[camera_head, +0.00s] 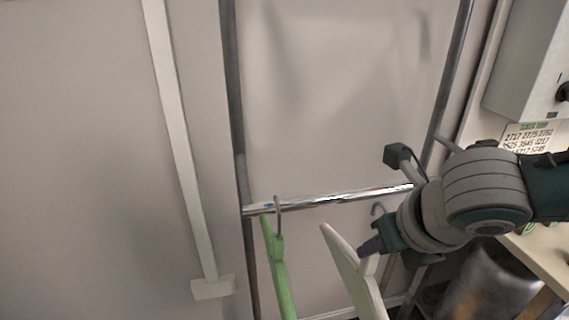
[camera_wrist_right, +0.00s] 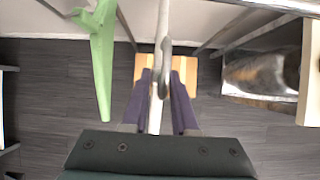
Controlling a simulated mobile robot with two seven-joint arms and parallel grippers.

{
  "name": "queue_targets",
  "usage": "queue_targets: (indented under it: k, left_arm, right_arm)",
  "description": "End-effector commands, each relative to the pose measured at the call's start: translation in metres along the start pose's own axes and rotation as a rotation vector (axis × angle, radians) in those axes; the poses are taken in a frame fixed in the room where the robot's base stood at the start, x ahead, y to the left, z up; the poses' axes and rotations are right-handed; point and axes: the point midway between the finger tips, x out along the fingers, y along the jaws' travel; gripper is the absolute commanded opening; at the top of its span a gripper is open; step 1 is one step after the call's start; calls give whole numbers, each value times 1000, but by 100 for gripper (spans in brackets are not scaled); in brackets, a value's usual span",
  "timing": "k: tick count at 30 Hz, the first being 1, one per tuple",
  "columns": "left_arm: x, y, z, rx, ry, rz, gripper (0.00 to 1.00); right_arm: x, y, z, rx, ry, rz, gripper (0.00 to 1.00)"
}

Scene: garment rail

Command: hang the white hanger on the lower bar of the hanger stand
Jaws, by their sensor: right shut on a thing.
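The white hanger (camera_head: 352,272) is in my right gripper (camera_head: 372,246), below the bar in the head view. Its metal hook (camera_head: 377,209) shows just under the line of the lower bar (camera_head: 330,198), with a small gap between them in the picture. In the right wrist view the two purple fingers (camera_wrist_right: 161,105) are shut on the white hanger (camera_wrist_right: 155,118), and its hook (camera_wrist_right: 163,72) points away from them. A green hanger (camera_head: 278,265) hangs by its hook on the left part of the bar. My left gripper is not in view.
The green hanger (camera_wrist_right: 102,60) is left of my fingers in the right wrist view. The stand's upright (camera_head: 231,90) is at the bar's left end. A shiny metal cylinder (camera_head: 490,285) and a shelf edge (camera_head: 540,255) are at the right. The bar between the hangers is clear.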

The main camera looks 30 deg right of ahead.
Motion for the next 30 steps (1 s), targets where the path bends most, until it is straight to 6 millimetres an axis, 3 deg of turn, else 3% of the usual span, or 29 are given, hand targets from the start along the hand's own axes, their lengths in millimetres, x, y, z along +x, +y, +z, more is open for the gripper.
queue_targets:
  k: [7, 30]
  left_arm:
    - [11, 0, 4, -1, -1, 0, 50]
    - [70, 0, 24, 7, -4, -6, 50]
  right_arm:
    - [8, -1, 8, -17, 0, 10, 0]
    - [43, 1, 65, -15, -1, 9, 0]
